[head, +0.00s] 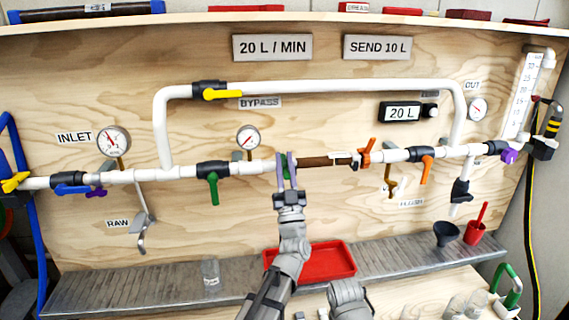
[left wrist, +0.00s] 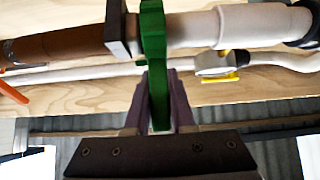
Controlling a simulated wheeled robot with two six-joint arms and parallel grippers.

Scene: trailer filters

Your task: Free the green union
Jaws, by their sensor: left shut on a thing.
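The green union (head: 281,157) sits on the white pipe at the left end of the brown tube (head: 325,161). In the left wrist view the green union (left wrist: 153,35) stands beside a dark square collar on the brown tube (left wrist: 60,42). My left gripper (head: 287,168) reaches up from below and is shut on a green wing of the union. In the left wrist view its fingers (left wrist: 158,103) lie on both sides of that wing. An orange union (head: 366,152) is at the tube's right end. My right gripper is not visible; only a grey part of my arm shows at the bottom.
A green-handled valve (head: 213,185) is left of the union, and an orange-handled valve (head: 426,165) is right. A gauge (head: 248,138) stands above the pipe. A red tray (head: 335,258) lies on the grey shelf (head: 150,284) below. A black funnel (head: 446,234) is at right.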

